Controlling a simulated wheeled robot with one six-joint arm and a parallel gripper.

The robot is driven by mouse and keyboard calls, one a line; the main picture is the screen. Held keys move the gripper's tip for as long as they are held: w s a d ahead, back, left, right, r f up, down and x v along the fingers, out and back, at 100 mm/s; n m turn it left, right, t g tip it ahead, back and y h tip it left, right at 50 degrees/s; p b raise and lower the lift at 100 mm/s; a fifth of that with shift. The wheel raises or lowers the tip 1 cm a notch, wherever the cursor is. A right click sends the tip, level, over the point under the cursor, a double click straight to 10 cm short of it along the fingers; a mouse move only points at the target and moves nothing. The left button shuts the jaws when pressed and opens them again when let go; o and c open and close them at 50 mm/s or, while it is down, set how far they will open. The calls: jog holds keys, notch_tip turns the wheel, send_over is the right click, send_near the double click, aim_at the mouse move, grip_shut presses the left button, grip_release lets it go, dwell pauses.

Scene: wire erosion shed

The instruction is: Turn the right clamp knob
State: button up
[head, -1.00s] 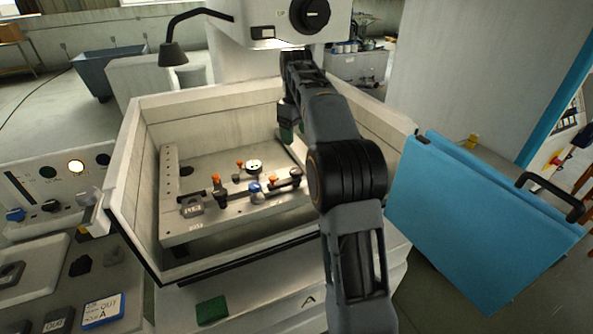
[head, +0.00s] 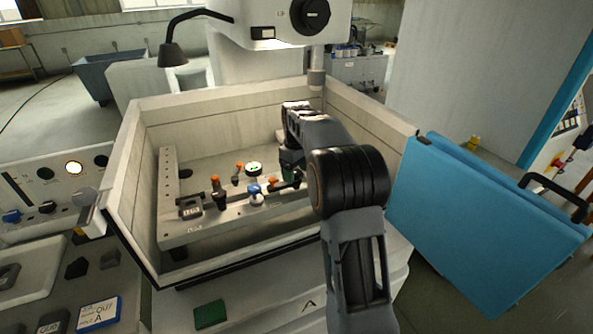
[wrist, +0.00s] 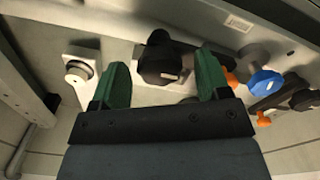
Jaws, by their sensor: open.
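The right clamp knob (wrist: 160,60) is black and lobed, and in the wrist view it lies between and just beyond the fingertips. I cannot tell whether the fingers touch it. My gripper (wrist: 163,80) has two green fingers, spread apart with nothing held. In the head view my gripper (head: 291,160) is low over the right end of the fixture plate (head: 190,232) and mostly hides this knob. The left clamp knob (head: 219,196), also black, stands clear on the plate's left side.
A blue knob (head: 255,195) and small orange knobs (head: 215,181) stand left of my gripper in the head view. The white tank wall (head: 370,125) surrounds the fixture. A blue door panel (head: 470,215) stands open at the right.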

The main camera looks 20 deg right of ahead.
jog(key=shift+c, duration=0.4)
jog(key=c, duration=0.9)
jog(key=shift+o, duration=0.2)
jog(key=m+p, duration=0.2)
jog(key=m, duration=0.3)
jog(key=shift+r, duration=0.1)
jog(key=m+p, duration=0.1)
jog(key=m, duration=0.5)
jog(key=shift+p, duration=0.4)
jog(key=m+p, duration=0.1)
jog(key=m, duration=0.4)
jog(key=shift+m, duration=0.4)
jog(key=m, duration=0.4)
jog(key=shift+m, duration=0.4)
